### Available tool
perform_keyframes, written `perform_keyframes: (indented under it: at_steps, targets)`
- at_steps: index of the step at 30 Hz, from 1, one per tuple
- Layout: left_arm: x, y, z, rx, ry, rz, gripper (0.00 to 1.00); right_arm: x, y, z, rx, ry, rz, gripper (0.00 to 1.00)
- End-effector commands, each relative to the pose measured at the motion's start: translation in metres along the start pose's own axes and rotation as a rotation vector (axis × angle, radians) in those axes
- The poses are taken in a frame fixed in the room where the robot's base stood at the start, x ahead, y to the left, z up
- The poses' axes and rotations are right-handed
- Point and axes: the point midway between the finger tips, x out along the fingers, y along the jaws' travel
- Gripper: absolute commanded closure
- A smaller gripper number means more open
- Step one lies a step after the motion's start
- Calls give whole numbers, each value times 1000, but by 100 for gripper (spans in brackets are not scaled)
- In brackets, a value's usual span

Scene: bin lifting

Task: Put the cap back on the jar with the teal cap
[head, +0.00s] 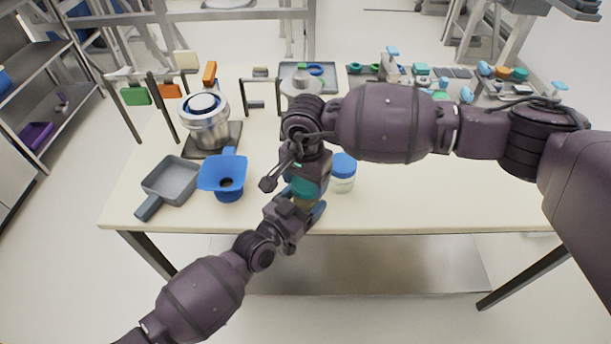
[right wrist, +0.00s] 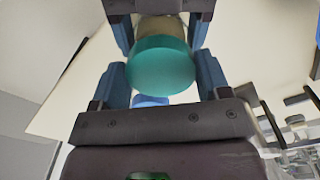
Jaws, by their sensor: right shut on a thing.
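The teal cap (head: 303,188) is between the blue fingers of my right gripper (head: 304,182), which points down over the front of the table. In the right wrist view the teal cap (right wrist: 160,66) faces the camera, with the right fingers (right wrist: 161,80) on both sides. The jar (right wrist: 165,28), with brownish contents, lies directly behind the cap. My left gripper (head: 307,206) comes from the front left, its blue fingers around the jar body. Cap and jar are lined up closely; I cannot tell whether the cap is seated. The arms hide most of the jar.
A clear jar with a blue lid (head: 344,168) stands just right of the grippers. A blue funnel (head: 224,175), a grey pan (head: 171,180) and a metal pot (head: 206,122) are to the left. Trays with small parts (head: 440,78) line the back. The table's front right is clear.

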Motion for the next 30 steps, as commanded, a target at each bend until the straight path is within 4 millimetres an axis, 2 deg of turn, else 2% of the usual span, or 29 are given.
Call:
perform_keyframes:
  at_steps: [5, 30]
  targets:
    - [0, 0, 0, 0, -1, 0, 68, 7, 0, 0, -1, 0, 1, 52]
    - [0, 0, 0, 0, -1, 0, 68, 12, 0, 0, -1, 0, 1, 52]
